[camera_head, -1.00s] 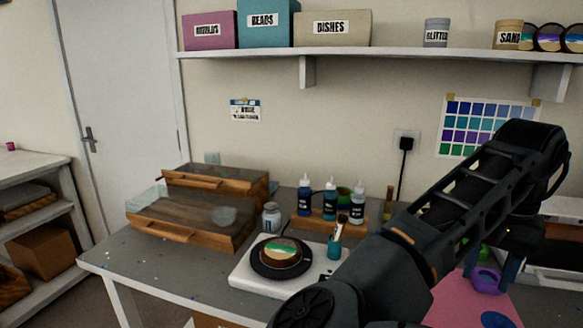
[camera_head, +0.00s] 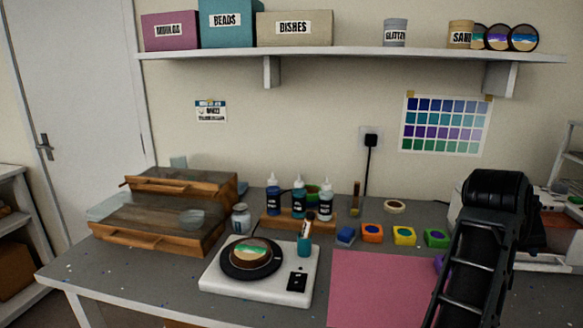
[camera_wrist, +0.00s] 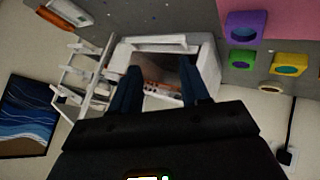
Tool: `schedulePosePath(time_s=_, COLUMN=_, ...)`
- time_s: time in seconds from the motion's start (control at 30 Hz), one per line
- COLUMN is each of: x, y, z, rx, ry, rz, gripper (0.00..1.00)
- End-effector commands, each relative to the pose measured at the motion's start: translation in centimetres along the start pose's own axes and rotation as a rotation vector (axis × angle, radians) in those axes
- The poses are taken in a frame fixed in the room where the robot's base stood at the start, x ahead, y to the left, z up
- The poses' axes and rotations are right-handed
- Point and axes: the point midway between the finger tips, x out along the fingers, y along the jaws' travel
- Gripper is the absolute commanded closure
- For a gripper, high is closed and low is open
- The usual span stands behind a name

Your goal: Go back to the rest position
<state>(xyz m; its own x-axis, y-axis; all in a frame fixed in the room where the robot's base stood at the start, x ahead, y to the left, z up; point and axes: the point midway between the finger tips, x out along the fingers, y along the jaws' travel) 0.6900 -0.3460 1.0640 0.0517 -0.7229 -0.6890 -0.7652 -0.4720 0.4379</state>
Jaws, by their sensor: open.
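My gripper (camera_wrist: 160,82) shows in the wrist view with its two dark blue fingers apart and nothing between them. Beyond the fingers is a white open-fronted machine (camera_wrist: 208,70), seen upside down. In the camera_head view my arm stands at the right, folded over the right part of the bench, and hides the gripper. A round dish (camera_head: 250,253) with a green, white and tan pattern sits on a black disc on the white device (camera_head: 222,282), well left of my arm.
A pink mat (camera_head: 375,290) lies left of my arm. A white machine (camera_head: 540,262) stands behind my arm. A shelf (camera_head: 340,54) runs above. The bench front at left is clear.

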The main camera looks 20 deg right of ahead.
Motion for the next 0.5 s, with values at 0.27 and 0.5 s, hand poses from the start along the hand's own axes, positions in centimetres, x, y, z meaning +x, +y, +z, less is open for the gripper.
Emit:
schedulePosePath(time_s=0.27, x=0.8, y=1.0, z=-1.1, rx=-0.182, ry=0.373, rz=0.100, gripper=0.54)
schedulePosePath(time_s=0.5, x=-0.1, y=-1.1, z=0.9, rx=-0.353, ry=0.646, rz=0.057, gripper=0.54)
